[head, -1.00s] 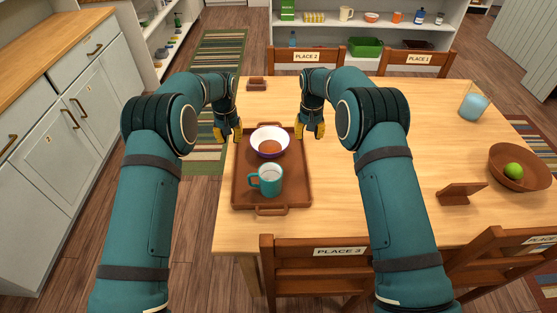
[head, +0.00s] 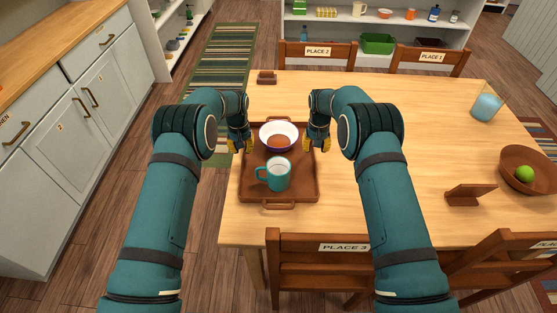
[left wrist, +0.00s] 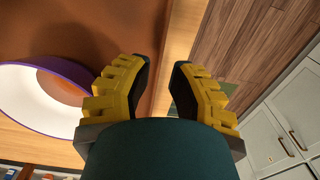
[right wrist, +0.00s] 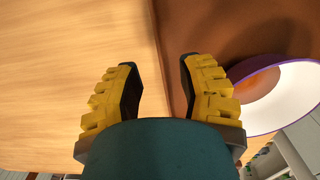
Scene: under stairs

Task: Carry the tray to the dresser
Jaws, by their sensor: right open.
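The brown tray (head: 301,187) lies on the wooden table, long side running away from me, with a handle at its near end. A white bowl with a purple outside (head: 279,128) and brown contents stands on it, with a teal mug (head: 279,176) nearer me. My left gripper (head: 242,147) is at the tray's left edge and my right gripper (head: 316,146) at its right edge, both pointing down. In the left wrist view the fingers (left wrist: 165,90) are apart with the tray's edge between them. In the right wrist view the fingers (right wrist: 160,90) are also apart over the edge. I cannot make out a dresser.
Chairs stand at the table, PLACE 3 (head: 330,262) close in front. A brown bowl with a green fruit (head: 524,174), a brown stand (head: 470,194) and a blue glass (head: 487,106) are to the right. Grey cabinets (head: 62,150) line the left, with floor between.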

